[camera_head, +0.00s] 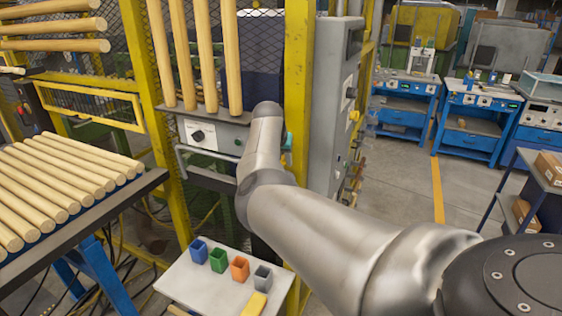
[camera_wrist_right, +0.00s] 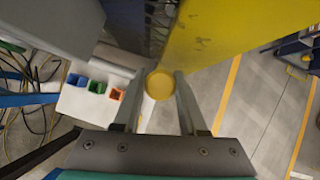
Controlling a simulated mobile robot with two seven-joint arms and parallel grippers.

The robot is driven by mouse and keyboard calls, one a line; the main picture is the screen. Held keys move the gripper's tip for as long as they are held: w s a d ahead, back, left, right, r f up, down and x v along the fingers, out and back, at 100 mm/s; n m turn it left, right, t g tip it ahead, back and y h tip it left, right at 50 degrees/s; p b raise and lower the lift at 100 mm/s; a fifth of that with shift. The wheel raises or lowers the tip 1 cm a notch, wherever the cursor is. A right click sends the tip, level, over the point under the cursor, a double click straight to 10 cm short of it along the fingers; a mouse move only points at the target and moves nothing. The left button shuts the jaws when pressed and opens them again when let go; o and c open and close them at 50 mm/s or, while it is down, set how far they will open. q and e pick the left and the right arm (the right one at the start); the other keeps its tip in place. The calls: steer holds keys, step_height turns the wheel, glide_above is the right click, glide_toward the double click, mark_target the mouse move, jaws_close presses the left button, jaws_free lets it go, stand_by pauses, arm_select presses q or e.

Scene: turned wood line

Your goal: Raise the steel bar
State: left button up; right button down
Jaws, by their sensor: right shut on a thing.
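The steel bar (camera_head: 205,177) is a grey bent handle below the grey control box, in front of the yellow-framed machine. My left gripper is not in view.
Wooden rods (camera_head: 196,55) stand upright above the control box (camera_head: 212,133). More rods lie on a rack (camera_head: 90,222) at left. A small pale table (camera_head: 190,285) with several coloured bins stands below my arm. A yellow post (camera_head: 298,75) rises close to my right gripper.

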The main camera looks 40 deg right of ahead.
steer(key=shift+d+r, duration=0.1)
steer(key=shift+d, duration=0.05)
steer(key=shift+c, duration=2.3)
jaws_free()
steer(key=shift+v, duration=0.75)
steer(key=b+v, duration=0.2)
steer(key=v, duration=1.1)
steer(key=shift+a+r, duration=0.2)
steer(key=shift+r, duration=0.1)
